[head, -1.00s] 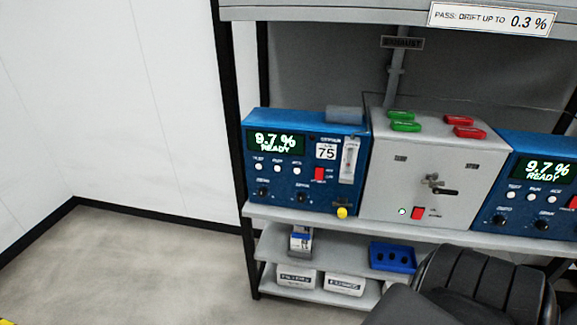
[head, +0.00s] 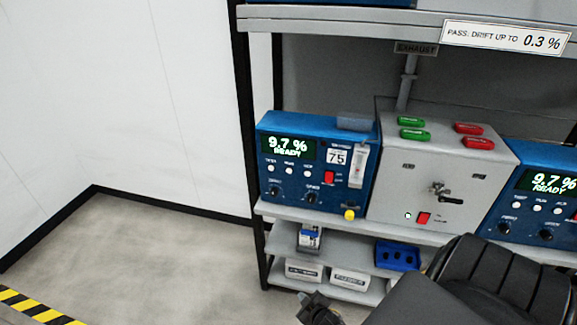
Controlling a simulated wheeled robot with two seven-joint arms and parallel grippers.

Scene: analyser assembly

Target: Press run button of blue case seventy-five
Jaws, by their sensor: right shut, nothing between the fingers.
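The blue case seventy-five (head: 331,200) stands on the bench shelf at the left, marked by a white "75" label (head: 337,157). Its green display (head: 288,149) reads 9.7 % READY. Below the display is a row of three white round buttons; the middle one (head: 289,171) looks labelled RUN, though the lettering is tiny. My right gripper (head: 318,309) is a small dark shape at the bottom edge, partly cut off. It is shut and empty, low in front of the bench and well apart from the case. My left gripper is out of view.
A grey box (head: 390,190) with a valve handle, green and red tags stands right of the case. A second blue case (head: 515,215) reads 9.7 % READY. A blue tray (head: 398,255) and white boxes (head: 304,272) sit on lower shelves. Floor at left is clear.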

